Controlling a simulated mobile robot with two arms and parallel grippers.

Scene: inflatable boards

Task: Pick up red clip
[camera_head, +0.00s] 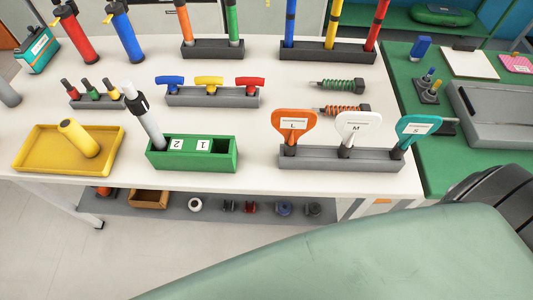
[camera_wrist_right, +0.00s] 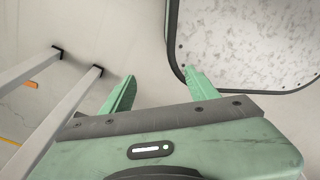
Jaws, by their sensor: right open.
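The red clip (camera_head: 250,83) sits at the right end of a grey holder (camera_head: 212,98) in the middle of the white table in the head view. A yellow clip (camera_head: 209,83) and a blue clip (camera_head: 169,82) stand to its left on the same holder. My right gripper (camera_wrist_right: 160,76) shows in the right wrist view with its two green fingers apart and nothing between them. It is away from the clips, which do not show in that view. My left gripper is not in view.
In front of the clips stand a green box (camera_head: 222,160) and a grey rack (camera_head: 340,160) with orange, white and teal tagged pieces. A yellow tray (camera_head: 40,160) lies at left. In the wrist view, pale legs (camera_wrist_right: 60,100) stand left and a speckled panel (camera_wrist_right: 250,40) is at upper right.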

